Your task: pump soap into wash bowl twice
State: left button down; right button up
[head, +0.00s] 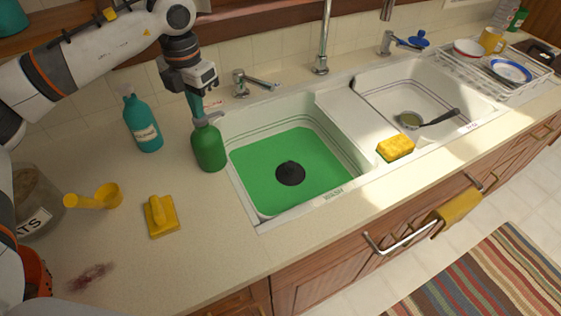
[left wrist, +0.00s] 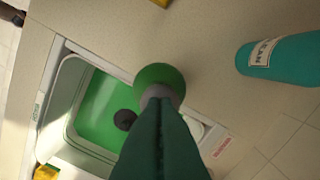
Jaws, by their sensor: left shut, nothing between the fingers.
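The green soap pump bottle (head: 208,149) stands upright on the counter at the left edge of the wash bowl. The wash bowl (head: 260,168) is the left sink, with a green floor, a dark drain plug and a WASH label on its front rim. My left gripper (head: 196,110) points down over the pump head, fingers shut and empty. In the left wrist view the closed fingers (left wrist: 160,110) cover part of the grey pump top, and the bottle (left wrist: 158,73) shows behind it. I cannot tell whether the tips touch the pump. My right gripper is not in view.
A teal bottle (head: 143,123) stands left of the soap. A yellow scoop (head: 97,198) and yellow scrubber (head: 160,216) lie on the counter. A sponge (head: 396,148) sits on the front rim. The faucet (head: 322,50) rises behind. The right sink (head: 385,88) holds a ladle.

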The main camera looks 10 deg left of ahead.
pick_arm(q)
jog(key=shift+r, duration=0.1)
jog(key=shift+r+p, duration=0.95)
jog(key=shift+r, duration=0.4)
jog(key=shift+r, duration=0.1)
jog(key=shift+r+p, duration=1.85)
jog(key=shift+r, duration=1.05)
